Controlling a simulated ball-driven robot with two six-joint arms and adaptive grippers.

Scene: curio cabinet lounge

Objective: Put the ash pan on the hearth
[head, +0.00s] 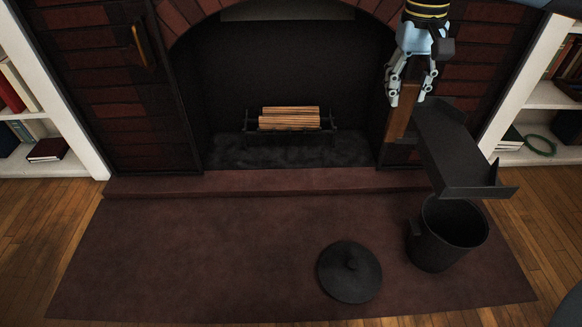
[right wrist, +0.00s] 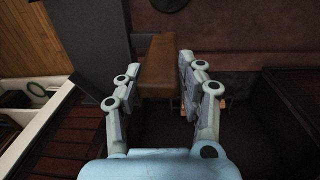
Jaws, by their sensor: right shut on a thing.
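The ash pan (head: 455,150) is a dark, shallow metal tray with a brown handle (head: 401,122). My right gripper (head: 408,96) is shut on that handle, in front of the right side of the fireplace. The right wrist view shows the handle (right wrist: 160,62) between the two fingers and part of the dark pan (right wrist: 90,40) beyond. In the head view the pan's outer end overlaps the back rim of a black bucket. The hearth (head: 200,250) is a wide reddish-brown slab before the fireplace, with a raised step at its back. My left gripper is not in view.
The open black bucket (head: 436,250) stands on the right of the hearth. Its round black lid (head: 350,272) lies to its left. The hearth's left and middle are clear. Logs (head: 290,118) sit in the firebox. White bookshelves (head: 60,100) flank the fireplace.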

